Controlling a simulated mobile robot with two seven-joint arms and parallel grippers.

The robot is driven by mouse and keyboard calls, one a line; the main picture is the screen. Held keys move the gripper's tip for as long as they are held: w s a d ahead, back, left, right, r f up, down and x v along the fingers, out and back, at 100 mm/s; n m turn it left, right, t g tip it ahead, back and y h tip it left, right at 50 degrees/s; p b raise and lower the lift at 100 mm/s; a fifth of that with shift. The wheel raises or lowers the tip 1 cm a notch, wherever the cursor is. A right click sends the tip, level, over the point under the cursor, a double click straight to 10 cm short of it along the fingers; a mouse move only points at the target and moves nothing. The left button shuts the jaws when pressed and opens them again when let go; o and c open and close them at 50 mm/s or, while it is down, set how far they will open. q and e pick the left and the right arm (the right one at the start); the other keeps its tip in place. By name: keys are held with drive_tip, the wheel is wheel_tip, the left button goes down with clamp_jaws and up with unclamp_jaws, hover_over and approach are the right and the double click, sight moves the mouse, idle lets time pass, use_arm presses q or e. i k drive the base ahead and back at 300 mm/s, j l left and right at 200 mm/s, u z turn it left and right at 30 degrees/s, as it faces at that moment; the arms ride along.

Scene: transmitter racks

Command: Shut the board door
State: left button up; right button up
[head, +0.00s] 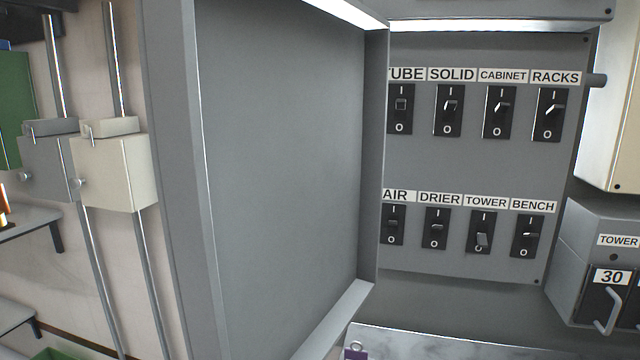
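The board door (280,160) is a large grey panel with a raised rim, standing open on the left of the board. It reaches out towards me, and its inner face shows. The grey switch board (420,165) is uncovered to its right, with two rows of labelled black rocker switches. The door's edge cuts off the start of the upper left label, reading "UBE". The TOWER switch (482,233) in the lower row has its rocker tilted down. Neither of my grippers is in view.
A grey box labelled TOWER (590,260), with a handle (609,311), juts out at the lower right. A cream cabinet (612,110) stands at the right. Boxes on metal pipes (112,172) and shelves are at the left. A pale marbled surface (430,345) lies below the board.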

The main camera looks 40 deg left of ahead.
sight(267, 119)
drive_tip(key=j+z, duration=0.3)
drive_tip(key=j, duration=1.1)
drive_tip(key=k+j, duration=0.15)
drive_tip(key=j, duration=0.45)
